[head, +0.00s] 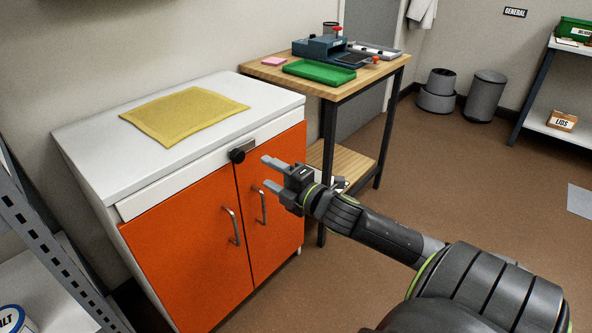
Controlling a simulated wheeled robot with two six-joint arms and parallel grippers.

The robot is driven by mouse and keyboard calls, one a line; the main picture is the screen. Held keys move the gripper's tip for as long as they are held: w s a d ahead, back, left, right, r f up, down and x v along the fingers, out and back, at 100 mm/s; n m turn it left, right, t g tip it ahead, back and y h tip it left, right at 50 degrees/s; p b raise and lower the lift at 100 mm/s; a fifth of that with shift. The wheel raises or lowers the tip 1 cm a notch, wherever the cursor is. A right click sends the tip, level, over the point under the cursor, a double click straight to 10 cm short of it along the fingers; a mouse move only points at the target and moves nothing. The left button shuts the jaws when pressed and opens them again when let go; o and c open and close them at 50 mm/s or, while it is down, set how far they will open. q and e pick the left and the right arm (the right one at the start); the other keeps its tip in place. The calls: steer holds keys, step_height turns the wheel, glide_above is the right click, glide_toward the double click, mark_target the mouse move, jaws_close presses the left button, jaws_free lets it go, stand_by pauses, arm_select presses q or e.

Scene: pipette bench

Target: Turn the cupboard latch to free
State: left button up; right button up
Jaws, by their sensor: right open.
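The cupboard (185,255) has two orange doors and a white top. Its latch (240,152) is a black knob with a short bar, mounted where the doors meet, just under the top. The bar points to the right and slightly up, across the top of the right door. Both doors look shut. My right gripper (267,173) is open and empty, its fingers pointing left toward the latch. It is in front of the right door, to the right of the latch and apart from it in the picture. My left gripper is not in view.
Two metal door handles (231,226) stick out below the latch. A yellow cloth (184,114) lies on the cupboard top. A wooden bench (376,76) with a green tray (319,71) stands behind right. A metal shelf (45,245) is close at left. Open floor lies right.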

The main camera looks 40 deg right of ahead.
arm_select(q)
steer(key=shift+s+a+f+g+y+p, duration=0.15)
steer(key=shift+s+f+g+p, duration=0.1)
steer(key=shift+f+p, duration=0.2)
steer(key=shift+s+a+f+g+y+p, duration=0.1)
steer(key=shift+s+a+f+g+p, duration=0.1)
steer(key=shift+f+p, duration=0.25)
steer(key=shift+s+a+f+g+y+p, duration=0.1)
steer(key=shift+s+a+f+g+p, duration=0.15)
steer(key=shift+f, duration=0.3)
arm_select(e)
steer(key=s, duration=0.7)
steer(key=shift+d, duration=0.25)
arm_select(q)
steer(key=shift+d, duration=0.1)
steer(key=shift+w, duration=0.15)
